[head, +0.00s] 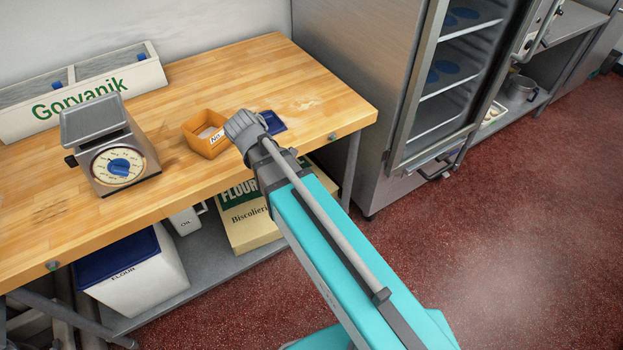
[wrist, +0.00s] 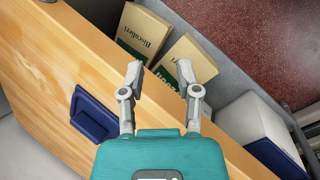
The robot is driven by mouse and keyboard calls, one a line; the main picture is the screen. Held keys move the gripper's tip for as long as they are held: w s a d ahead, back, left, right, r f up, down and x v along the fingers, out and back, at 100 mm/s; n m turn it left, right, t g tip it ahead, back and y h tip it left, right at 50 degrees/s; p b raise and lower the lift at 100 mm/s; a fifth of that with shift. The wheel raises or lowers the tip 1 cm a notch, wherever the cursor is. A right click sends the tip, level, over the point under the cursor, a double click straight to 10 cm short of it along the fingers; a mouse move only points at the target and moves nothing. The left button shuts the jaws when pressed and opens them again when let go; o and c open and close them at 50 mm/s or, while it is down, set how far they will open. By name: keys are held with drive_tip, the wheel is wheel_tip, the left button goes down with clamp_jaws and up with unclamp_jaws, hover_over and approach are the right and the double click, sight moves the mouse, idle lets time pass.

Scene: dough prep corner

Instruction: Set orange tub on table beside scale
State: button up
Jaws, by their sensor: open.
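The orange tub (head: 197,142) stands upright on the wooden table (head: 230,70), with a white label on its side and something pale inside. The scale (head: 128,164), with a grey pan and a round dial, stands to its left with a gap of bare wood between them. In the wrist view my gripper (wrist: 159,71) is open and empty, over the table's front edge. In the head view my wrist is just right of the tub and hides part of its right side, and the fingers cannot be made out. The tub and scale are not in the wrist view.
A blue tray-like item (head: 273,122) lies right of the tub; it also shows in the wrist view (wrist: 93,112). Flour bags (head: 250,225) and a blue-lidded bin (head: 135,275) sit below. A steel cabinet (head: 350,80) stands right.

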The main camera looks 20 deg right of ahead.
drive_tip(key=s+d+f+m+g+y, duration=0.1)
drive_tip(key=s+d+m+y, duration=0.4)
drive_tip(key=m, duration=0.5)
drive_tip(key=shift+s+d+f, duration=0.45)
drive_tip(key=shift+s+d, duration=0.55)
drive_tip(key=shift+d, duration=0.15)
